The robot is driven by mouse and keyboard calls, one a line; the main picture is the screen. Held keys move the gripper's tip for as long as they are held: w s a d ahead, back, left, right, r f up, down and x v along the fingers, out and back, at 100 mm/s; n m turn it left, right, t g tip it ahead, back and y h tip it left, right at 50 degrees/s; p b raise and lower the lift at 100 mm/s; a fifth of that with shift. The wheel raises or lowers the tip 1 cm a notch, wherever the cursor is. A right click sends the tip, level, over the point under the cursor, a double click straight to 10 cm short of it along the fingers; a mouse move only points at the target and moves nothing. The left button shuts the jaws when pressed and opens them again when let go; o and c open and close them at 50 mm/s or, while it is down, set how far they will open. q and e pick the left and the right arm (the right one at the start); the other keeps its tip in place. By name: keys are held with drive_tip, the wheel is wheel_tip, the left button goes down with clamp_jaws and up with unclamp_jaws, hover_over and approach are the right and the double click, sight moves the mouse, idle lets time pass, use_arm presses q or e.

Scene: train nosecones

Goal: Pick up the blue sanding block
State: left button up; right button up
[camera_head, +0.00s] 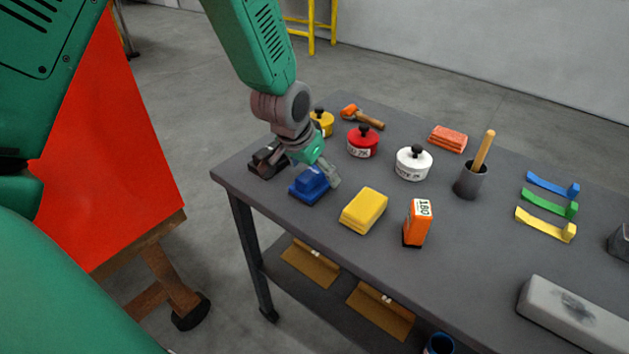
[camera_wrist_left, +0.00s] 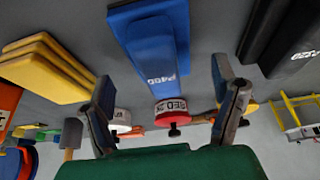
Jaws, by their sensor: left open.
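The blue sanding block (camera_head: 309,189) sits on the grey table near its left end. In the left wrist view the blue block (camera_wrist_left: 150,42) shows a raised handle marked P400. My left gripper (camera_head: 308,170) is just above the block, pointing down at it. In the left wrist view its two fingers (camera_wrist_left: 166,106) are spread wide, with the block's handle lying between their lines and nothing gripped. Part of the block's top is hidden by the gripper in the head view. I cannot tell whether a finger touches it. My right gripper is not in view.
A black block (camera_head: 262,163) stands close left of the blue one. Red (camera_head: 362,141) and white (camera_head: 413,162) tins stand behind.

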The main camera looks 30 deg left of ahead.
sight(313, 170)
use_arm(q)
drive_tip(key=x, duration=0.3)
drive_tip(key=shift+w+a+f, duration=0.1)
drive_tip(key=shift+a, duration=0.1)
drive_tip(key=shift+f, duration=0.2)
idle(0.5)
drive_tip(key=shift+c, duration=0.4)
drive_tip(key=c, duration=1.3)
